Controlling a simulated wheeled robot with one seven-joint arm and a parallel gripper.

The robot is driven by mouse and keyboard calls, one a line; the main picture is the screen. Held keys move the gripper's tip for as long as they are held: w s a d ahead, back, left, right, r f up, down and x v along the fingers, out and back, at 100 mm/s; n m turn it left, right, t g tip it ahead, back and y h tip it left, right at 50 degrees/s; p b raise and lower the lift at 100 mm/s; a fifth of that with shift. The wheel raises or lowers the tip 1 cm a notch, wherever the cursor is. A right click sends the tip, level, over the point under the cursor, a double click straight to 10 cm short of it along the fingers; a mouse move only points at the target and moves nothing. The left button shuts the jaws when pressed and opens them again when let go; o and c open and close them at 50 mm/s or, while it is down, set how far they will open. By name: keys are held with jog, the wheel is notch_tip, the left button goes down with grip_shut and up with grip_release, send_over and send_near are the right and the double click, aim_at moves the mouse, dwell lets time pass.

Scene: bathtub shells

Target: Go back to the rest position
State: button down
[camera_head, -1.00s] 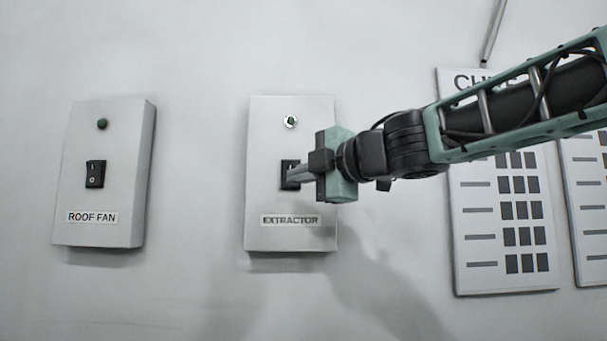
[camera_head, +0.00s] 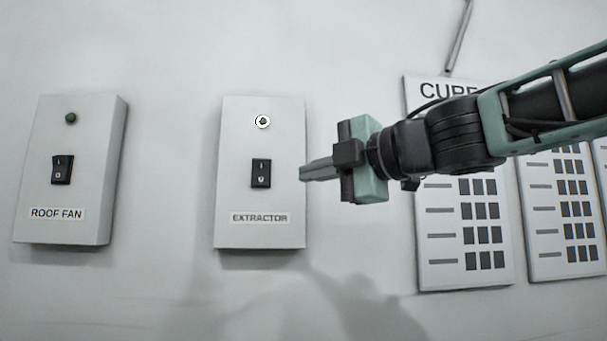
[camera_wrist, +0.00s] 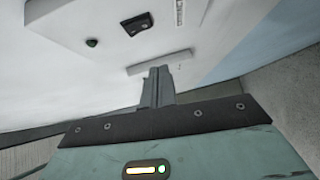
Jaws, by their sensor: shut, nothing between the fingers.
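My gripper (camera_head: 303,173) is shut and empty in the head view. Its fingertips are just right of the extractor box (camera_head: 235,140), clear of the rocker switch. The extractor switch (camera_head: 261,173) is black and fully visible, with a lamp (camera_head: 262,121) above it that looks pale-rimmed. In the wrist view my closed fingers (camera_wrist: 157,72) point toward a white box with a black switch (camera_wrist: 138,24) and a green lamp (camera_wrist: 92,43).
The roof fan box (camera_head: 110,150) with a black switch (camera_head: 62,170) and green lamp (camera_head: 71,118) hangs at left. A chart headed with partly hidden letters (camera_head: 430,270) and another chart (camera_head: 535,265) hang at right, behind my arm. The wall below the boxes is clear.

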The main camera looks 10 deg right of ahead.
dwell(0.5)
notch_tip(320, 180, down, 28)
jog(key=s+m+g+h+b, duration=0.25)
jog(key=m+h, duration=0.45)
jog(key=m, duration=0.5)
jog(key=s+d+f+m+g+h, duration=0.2)
jog(key=s+f+g, duration=0.3)
jog(key=s+f, duration=0.5)
jog(key=s+d+f+m+g+h+b, duration=0.1)
jog(key=s+d+f+m+g, duration=0.3)
jog(key=s+f, duration=0.7)
jog(key=shift+s+f+g+h, duration=0.25)
jog(key=shift+s+g+h, duration=0.05)
jog(key=shift+g+h, duration=0.3)
jog(key=shift+d, duration=0.1)
